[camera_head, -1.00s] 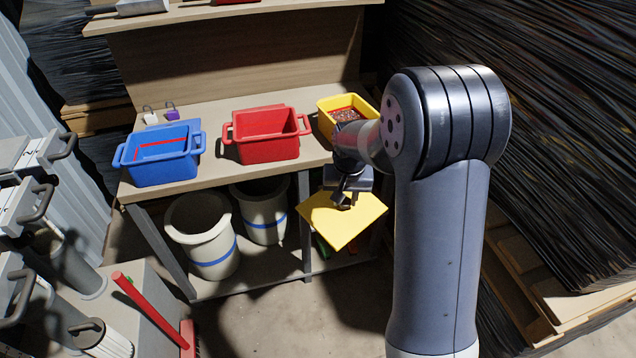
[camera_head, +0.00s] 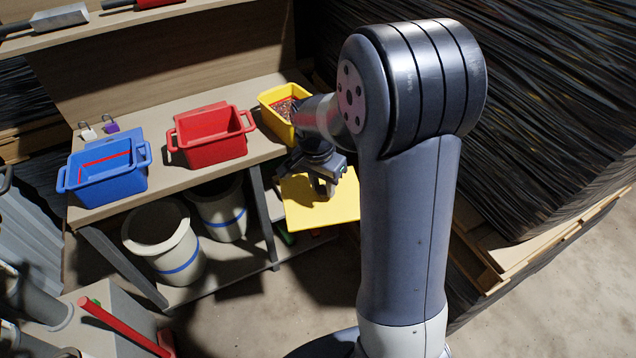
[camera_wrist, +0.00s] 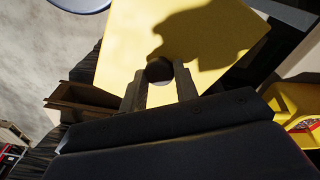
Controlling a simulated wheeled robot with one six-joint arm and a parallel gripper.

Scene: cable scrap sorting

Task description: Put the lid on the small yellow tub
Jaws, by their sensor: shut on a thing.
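The yellow lid (camera_head: 318,212) is a flat square plate held in front of the bench's front edge at the right. My gripper (camera_head: 326,187) is shut on the lid, at its upper side. In the wrist view the lid (camera_wrist: 140,45) spans the upper middle, and my gripper's fingers (camera_wrist: 160,88) close on a dark round knob on it. The small yellow tub (camera_head: 276,122) stands on the bench's right end, open on top, with reddish-brown scrap inside. My arm hides part of it. A yellow tub also shows at the right edge of the wrist view (camera_wrist: 296,100).
A red tub (camera_head: 210,150) and a blue tub (camera_head: 104,184) stand on the bench (camera_head: 165,185) left of the yellow tub. Two small padlocks lie behind the blue tub. Two pale bins (camera_head: 165,240) stand below. A shelf with tools runs above. Dark cable stacks fill the right.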

